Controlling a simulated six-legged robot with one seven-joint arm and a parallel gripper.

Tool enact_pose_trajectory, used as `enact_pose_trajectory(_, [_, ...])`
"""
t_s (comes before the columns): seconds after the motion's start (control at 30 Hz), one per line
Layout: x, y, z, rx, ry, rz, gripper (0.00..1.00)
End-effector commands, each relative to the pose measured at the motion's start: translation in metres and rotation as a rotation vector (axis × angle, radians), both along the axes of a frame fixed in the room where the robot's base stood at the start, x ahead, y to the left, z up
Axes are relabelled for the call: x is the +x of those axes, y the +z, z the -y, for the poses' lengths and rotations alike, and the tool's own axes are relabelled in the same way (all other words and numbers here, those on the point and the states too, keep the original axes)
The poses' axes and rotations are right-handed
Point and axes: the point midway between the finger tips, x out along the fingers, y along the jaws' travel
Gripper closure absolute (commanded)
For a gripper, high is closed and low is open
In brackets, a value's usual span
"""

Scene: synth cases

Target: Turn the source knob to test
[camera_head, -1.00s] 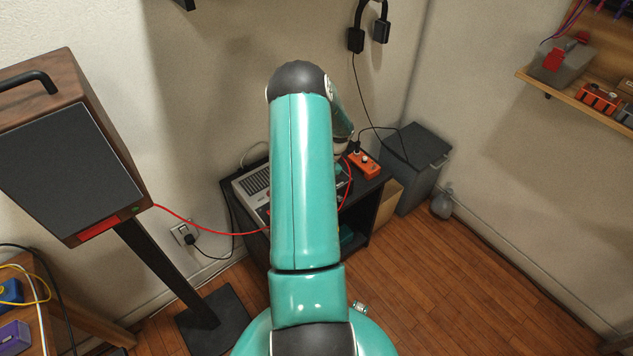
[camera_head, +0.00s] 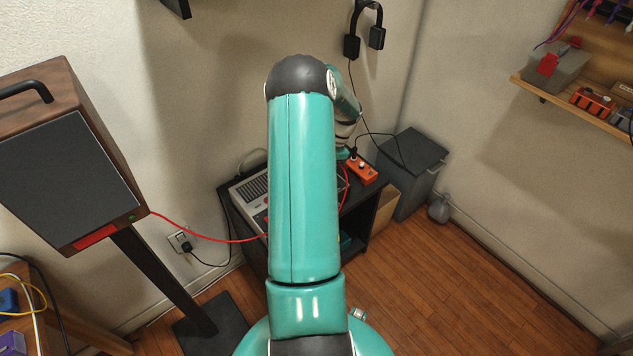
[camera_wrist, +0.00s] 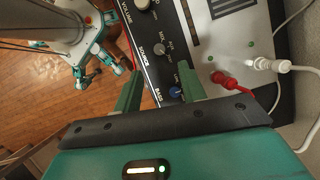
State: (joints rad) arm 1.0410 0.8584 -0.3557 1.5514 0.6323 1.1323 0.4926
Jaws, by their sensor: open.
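In the wrist view a black panel strip carries a row of knobs. The grey source knob (camera_wrist: 160,48), beside the printed word SOURCE, lies just beyond my fingertips, with small MIC and AUX marks near it. Which mark it points to is too small to tell. A blue knob (camera_wrist: 175,91) by the word BASS sits between my fingers, close to the right one. My gripper (camera_wrist: 158,72) is open over the panel with nothing held. In the head view my arm hides the panel and most of my gripper.
A red plug (camera_wrist: 228,80) and a white plug (camera_wrist: 268,65) with cables sit right of the knobs. The device (camera_head: 250,190) stands on a black cabinet (camera_head: 380,190) with an orange box (camera_head: 361,171). A speaker (camera_head: 70,180) stands left. Wood floor is clear at right.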

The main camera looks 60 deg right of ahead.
Motion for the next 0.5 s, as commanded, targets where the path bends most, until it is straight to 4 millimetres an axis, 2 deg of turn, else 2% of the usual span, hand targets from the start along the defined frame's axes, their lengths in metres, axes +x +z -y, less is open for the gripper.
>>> enact_pose_trajectory(0.03, [-0.003, 0.012, 0.005, -0.003, 0.0, 0.001, 0.59])
enact_pose_trajectory(0.2, [-0.009, 0.039, 0.014, -0.002, -0.001, 0.001, 0.59])
enact_pose_trajectory(0.33, [-0.012, 0.05, 0.017, -0.001, 0.0, -0.001, 0.59])
enact_pose_trajectory(0.5, [-0.013, 0.053, 0.018, 0.0, 0.0, 0.0, 0.59])
